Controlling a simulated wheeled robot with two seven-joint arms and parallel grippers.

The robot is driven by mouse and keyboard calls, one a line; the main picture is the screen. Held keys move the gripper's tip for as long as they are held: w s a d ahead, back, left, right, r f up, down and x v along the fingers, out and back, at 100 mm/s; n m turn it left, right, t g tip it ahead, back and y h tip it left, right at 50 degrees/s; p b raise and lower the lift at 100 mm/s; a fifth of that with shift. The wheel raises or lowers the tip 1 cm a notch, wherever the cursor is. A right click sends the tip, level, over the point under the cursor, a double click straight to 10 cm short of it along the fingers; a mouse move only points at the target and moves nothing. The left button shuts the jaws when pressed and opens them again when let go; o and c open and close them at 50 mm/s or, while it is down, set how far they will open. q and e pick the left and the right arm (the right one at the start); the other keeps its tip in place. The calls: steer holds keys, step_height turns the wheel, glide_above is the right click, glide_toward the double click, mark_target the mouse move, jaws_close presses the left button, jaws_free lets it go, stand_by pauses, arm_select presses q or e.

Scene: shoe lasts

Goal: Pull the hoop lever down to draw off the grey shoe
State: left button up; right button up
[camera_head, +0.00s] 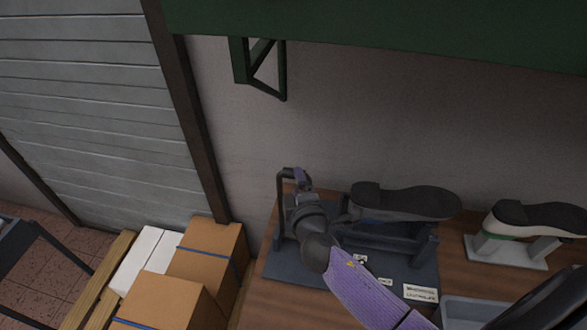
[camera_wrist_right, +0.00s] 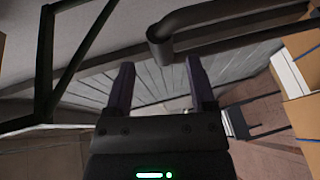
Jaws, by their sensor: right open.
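The grey shoe (camera_head: 405,202) sits sole up on a dark stand with a base plate (camera_head: 290,262) on the wooden bench. The dark hoop lever (camera_head: 281,204) stands upright at the stand's left end. My right gripper (camera_head: 300,175) is beside the top of the hoop, with its purple fingers pointing up and away. In the right wrist view the gripper (camera_wrist_right: 161,68) is open and empty. The hoop's dark bar (camera_wrist_right: 220,40) shows ahead of the fingertips, its bent end near the gap between them. Contact cannot be told. My left gripper is out of view.
A second shoe, white with a dark sole (camera_head: 540,217), stands on a pale stand to the right. A grey tray (camera_head: 470,312) is at the front right. Cardboard boxes (camera_head: 205,258) are left of the bench. A green bracket (camera_head: 262,70) hangs on the wall above.

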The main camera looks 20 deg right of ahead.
steer(key=x, duration=0.4)
steer(key=shift+w+d+f, duration=0.15)
steer(key=shift+w, duration=0.15)
steer(key=shift+c, duration=0.2)
jaws_close()
steer(key=shift+b, duration=0.3)
stand_by(0.6)
